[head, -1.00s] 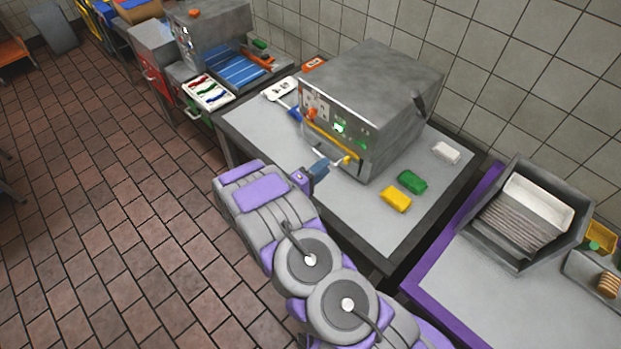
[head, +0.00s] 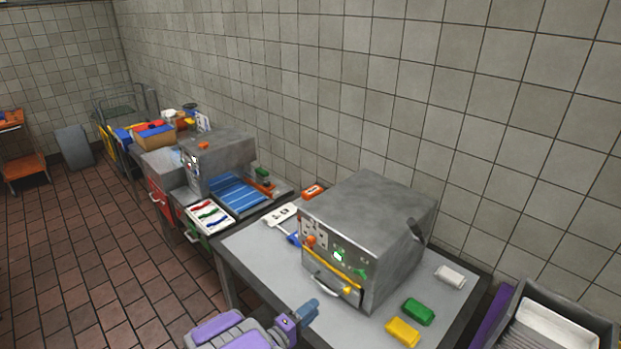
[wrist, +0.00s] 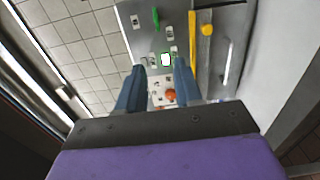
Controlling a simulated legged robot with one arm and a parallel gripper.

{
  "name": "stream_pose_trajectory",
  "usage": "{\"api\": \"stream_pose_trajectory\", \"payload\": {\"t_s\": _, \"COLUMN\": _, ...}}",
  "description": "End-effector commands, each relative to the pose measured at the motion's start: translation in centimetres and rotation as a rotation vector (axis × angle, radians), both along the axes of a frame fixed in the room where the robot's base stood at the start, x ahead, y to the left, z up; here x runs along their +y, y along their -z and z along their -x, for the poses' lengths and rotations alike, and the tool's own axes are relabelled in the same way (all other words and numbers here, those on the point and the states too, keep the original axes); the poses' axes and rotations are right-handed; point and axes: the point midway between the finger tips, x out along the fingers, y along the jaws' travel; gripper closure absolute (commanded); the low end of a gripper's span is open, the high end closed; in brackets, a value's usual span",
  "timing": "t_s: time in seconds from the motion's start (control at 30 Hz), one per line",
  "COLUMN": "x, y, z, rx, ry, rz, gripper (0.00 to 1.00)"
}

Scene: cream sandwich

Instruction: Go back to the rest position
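My gripper (head: 308,308) is at the bottom of the head view, in front of and below a grey box-shaped machine (head: 372,205) on the table. In the wrist view my gripper (wrist: 158,66) has its two blue fingers spread with a gap and nothing between them. The machine's front panel (wrist: 150,30) shows beyond the fingers, with an orange knob (wrist: 170,95), a lit display (wrist: 166,59) and a yellow bar (wrist: 192,50). In the head view the gripper looks apart from the machine's front handle (head: 333,288). Most of my arm is out of the picture.
The grey table (head: 262,268) also holds a green block (head: 418,311), a yellow block (head: 402,332), a white block (head: 450,276) and a white spatula-like tool (head: 282,214). A tiled wall stands behind. A second machine (head: 218,160) is further left. Brick-coloured floor (head: 110,290) is open at left.

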Motion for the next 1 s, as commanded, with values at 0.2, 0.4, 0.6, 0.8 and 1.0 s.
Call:
{"api": "stream_pose_trajectory", "payload": {"t_s": 0.2, "x": 1.2, "y": 0.6, "z": -2.3, "rx": 0.004, "ry": -0.055, "rz": -0.190, "gripper": 0.65}}
{"api": "stream_pose_trajectory", "payload": {"t_s": 0.4, "x": 3.8, "y": 0.4, "z": -5.5, "rx": 0.014, "ry": -0.148, "rz": -0.505, "gripper": 0.65}}
{"api": "stream_pose_trajectory", "payload": {"t_s": 0.6, "x": 6.4, "y": -0.7, "z": -7.2, "rx": 0.050, "ry": -0.227, "rz": -0.792, "gripper": 0.65}}
{"api": "stream_pose_trajectory", "payload": {"t_s": 0.8, "x": 8.5, "y": -3.0, "z": -7.5, "rx": 0.103, "ry": -0.290, "rz": -1.044, "gripper": 0.65}}
{"api": "stream_pose_trajectory", "payload": {"t_s": 1.0, "x": 9.9, "y": -5.5, "z": -6.0, "rx": 0.187, "ry": -0.331, "rz": -1.258, "gripper": 0.65}}
